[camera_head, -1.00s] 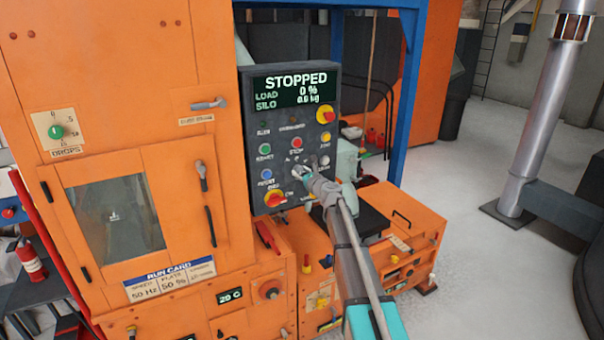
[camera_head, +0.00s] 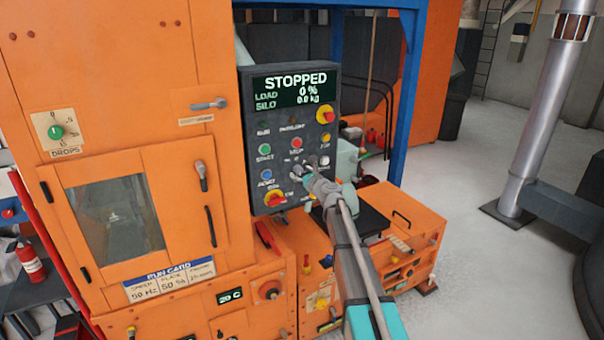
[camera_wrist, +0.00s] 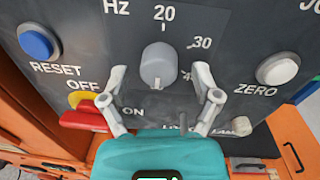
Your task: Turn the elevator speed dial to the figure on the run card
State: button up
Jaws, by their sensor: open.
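The grey speed dial (camera_wrist: 159,66) sits on the dark control panel (camera_head: 328,90) in the wrist view. The figures 20, 30 and a partly hidden 40 stand around it, with Hz at upper left. I cannot tell clearly where its pointer is. My gripper (camera_wrist: 160,72) is open, with one finger on each side of the dial and a visible gap at both. In the head view my gripper (camera_head: 302,173) is at the panel and covers much of the dial. The run card (camera_head: 170,280) on the orange cabinet reads 50 Hz for speed and 50 % for plate.
A blue RESET button (camera_wrist: 39,41) is left of the dial and a white ZERO button (camera_wrist: 277,69) right. A red-and-yellow OFF/ON switch (camera_wrist: 88,112) is close to my left finger. The panel display (camera_head: 294,88) reads STOPPED.

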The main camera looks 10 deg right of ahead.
jog(key=v, duration=1.2)
dwell(0.4)
jog(key=s+a+f+n+g+y, duration=0.1)
jog(key=s+a+f+n+g, duration=0.45)
jog(key=s+n, duration=0.3)
jog(key=s+a+f+n+g, duration=0.45)
jog(key=s+f+n, duration=0.2)
jog(key=n, duration=0.35)
jog(key=s+d+f+n+g+h, duration=0.2)
jog(key=s+n, duration=0.1)
jog(key=s, duration=0.3)
jog(key=s+d+f+n+g+h, duration=0.1)
jog(key=s+f+n+g+h, duration=0.1)
jog(key=s, duration=0.4)
jog(key=s+d+f+n+g+h, duration=0.2)
jog(key=s+n+h, duration=0.1)
jog(key=s+n, duration=0.3)
jog(key=shift+s+d+f+g+h, duration=0.3)
jog(key=shift+s+f+h, duration=0.05)
jog(key=shift+h, duration=0.05)
jog(key=shift+n, duration=0.25)
jog(key=shift+c, duration=0.2)
